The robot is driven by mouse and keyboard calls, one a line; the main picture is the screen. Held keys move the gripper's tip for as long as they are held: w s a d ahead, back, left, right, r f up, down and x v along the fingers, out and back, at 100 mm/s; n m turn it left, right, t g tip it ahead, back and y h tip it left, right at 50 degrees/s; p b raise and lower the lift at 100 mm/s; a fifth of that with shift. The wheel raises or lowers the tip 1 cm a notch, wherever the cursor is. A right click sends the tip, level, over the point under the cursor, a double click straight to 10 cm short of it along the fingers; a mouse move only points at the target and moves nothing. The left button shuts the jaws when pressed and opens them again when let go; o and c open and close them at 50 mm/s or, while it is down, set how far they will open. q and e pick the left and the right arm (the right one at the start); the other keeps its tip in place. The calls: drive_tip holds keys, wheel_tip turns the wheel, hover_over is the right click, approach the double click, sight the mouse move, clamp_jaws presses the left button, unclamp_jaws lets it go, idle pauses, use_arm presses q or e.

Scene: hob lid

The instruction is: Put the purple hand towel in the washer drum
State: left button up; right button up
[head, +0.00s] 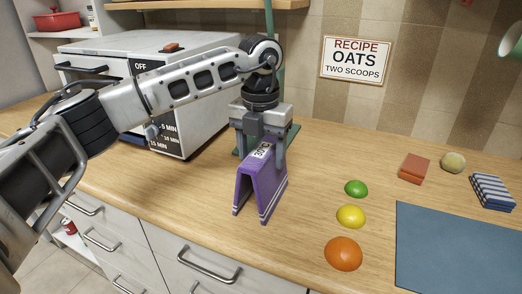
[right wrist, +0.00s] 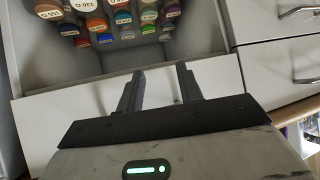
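The purple hand towel (head: 252,188) stands folded over like a tent, with pale stripes near its lower edges and a white printed tag at its top. It is at the middle of the counter in the head view. My left gripper (head: 260,156) points down over it, fingers apart at either side of its top. Whether they press on the towel, I cannot tell. My right gripper (right wrist: 160,88) is open and empty in the right wrist view, above an open drawer's front. I see no washer drum in either view.
A white appliance (head: 200,100) marked OFF and minutes stands at left. A green stand (head: 275,85) is behind the towel. The drawer (right wrist: 215,75) holds several labelled jars (right wrist: 120,17).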

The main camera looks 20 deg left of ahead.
use_arm(q)
drive_tip(key=shift+r, duration=0.1)
drive_tip(key=shift+r, duration=0.2)
wheel_tip(320, 180, up, 12)
drive_tip(key=shift+f+b, duration=0.15)
drive_tip(key=shift+b, duration=0.25)
